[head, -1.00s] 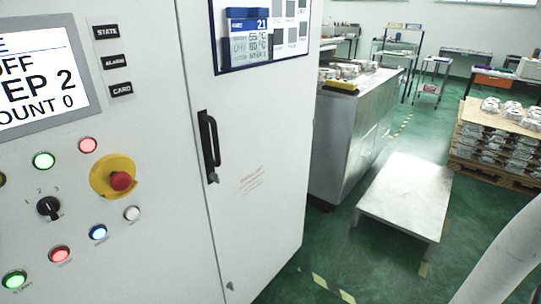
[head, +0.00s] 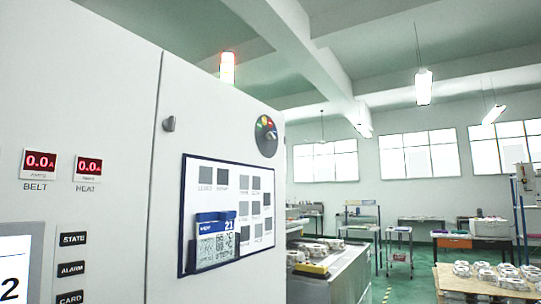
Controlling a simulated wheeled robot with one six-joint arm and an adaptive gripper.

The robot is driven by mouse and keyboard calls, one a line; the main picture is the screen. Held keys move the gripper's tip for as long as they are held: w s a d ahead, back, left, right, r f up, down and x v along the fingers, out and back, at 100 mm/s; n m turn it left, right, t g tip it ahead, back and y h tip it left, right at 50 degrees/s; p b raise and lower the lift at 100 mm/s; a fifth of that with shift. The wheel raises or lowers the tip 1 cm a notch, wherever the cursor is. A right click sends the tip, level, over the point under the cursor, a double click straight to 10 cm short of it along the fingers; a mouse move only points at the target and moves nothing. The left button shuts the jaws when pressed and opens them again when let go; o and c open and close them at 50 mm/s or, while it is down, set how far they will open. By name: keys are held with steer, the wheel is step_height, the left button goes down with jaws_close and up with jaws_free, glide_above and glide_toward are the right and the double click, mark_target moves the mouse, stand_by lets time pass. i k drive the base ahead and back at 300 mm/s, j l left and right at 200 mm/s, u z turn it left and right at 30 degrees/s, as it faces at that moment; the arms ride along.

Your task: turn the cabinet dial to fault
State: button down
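The grey-white cabinet (head: 110,110) fills the left half of the head view. A round dark dial (head: 266,137) with coloured sectors, among them green, yellow and red, sits high near the cabinet's right edge. It is seen at a slant. Its lettering and where its pointer stands are too small to read. My gripper is not in view.
A blue-framed board (head: 234,213) with a card on it hangs below the dial. A small grey knob (head: 169,124) sticks out of the door. A lit beacon (head: 228,67) stands on top. A bench (head: 345,273) with castings stands beyond the cabinet.

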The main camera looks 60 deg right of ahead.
mark_target(269, 135)
steer(key=l+z, duration=0.2)
steer(key=z, duration=0.2)
steer(key=l+z, duration=0.15)
steer(key=z, duration=0.25)
steer(key=l+z, duration=0.2)
steer(key=z, duration=0.2)
